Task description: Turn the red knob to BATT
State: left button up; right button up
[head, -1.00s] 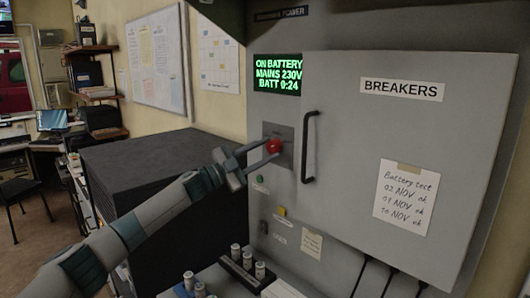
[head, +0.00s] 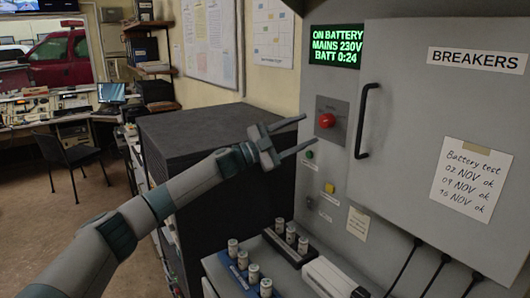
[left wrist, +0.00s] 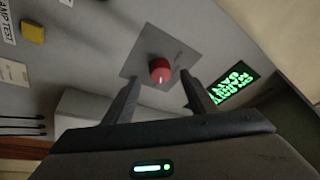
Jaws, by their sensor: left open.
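The red knob (head: 326,120) sits on a grey square plate on the cabinet front, left of the black door handle. A green screen (head: 335,45) above it reads ON BATTERY, MAINS 230V, BATT 0:24. My left gripper (head: 308,132) is open and empty, its fingers pointing toward the knob but apart from it. In the left wrist view the knob (left wrist: 160,70) shows beyond and between the two open fingers (left wrist: 158,88). The plate's position labels are too small to read. My right gripper is not in view.
The black handle (head: 366,120) stands out just right of the knob. A green button (head: 309,155) and a yellow button (head: 329,187) are below. Batteries stand in a blue tray (head: 232,280) and a black tray. A dark cabinet (head: 200,135) is behind my left arm.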

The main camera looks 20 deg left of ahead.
pick_arm(q)
jog(key=b+v, duration=0.4)
jog(key=v, duration=0.8)
jog(key=shift+s+a, duration=0.15)
